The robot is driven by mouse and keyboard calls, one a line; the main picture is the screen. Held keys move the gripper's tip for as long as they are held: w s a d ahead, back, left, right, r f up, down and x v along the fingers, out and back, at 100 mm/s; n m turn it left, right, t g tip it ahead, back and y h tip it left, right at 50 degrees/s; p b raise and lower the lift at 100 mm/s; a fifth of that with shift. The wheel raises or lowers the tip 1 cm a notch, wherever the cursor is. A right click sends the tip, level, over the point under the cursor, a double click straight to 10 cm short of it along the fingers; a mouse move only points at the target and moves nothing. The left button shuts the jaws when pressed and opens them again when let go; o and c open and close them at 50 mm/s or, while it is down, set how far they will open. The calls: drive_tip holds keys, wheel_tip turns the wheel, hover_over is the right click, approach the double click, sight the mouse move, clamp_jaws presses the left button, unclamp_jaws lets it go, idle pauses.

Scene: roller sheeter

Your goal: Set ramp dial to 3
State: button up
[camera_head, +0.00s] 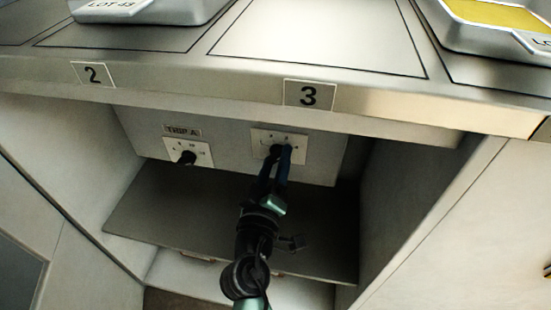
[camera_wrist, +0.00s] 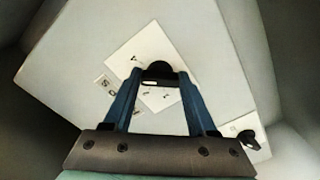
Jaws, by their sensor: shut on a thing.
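Two black dials sit on white plates on the grey panel under the counter. The right dial (camera_wrist: 157,69) is between the two blue fingers of my gripper (camera_head: 281,152), which is shut on it. In the head view its plate (camera_head: 262,134) shows around the fingers, but the knob is mostly hidden. I cannot read its pointer or marks. The left dial (camera_head: 187,158) stands free under a label (camera_head: 183,130) that seems to read "TIRP A"; in the wrist view it is at the lower right (camera_wrist: 248,139).
A dark shelf (camera_head: 150,205) lies below my arm. Side walls close the recess left and right. Trays (camera_head: 500,22) stand on the counter.

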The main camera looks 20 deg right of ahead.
drive_tip(key=shift+n+p, duration=0.45)
drive_tip(key=shift+n, duration=1.25)
drive_tip(key=o, duration=1.4)
drive_tip(key=shift+c, duration=0.2)
drive_tip(key=shift+s, duration=0.1)
drive_tip(key=v, duration=1.3)
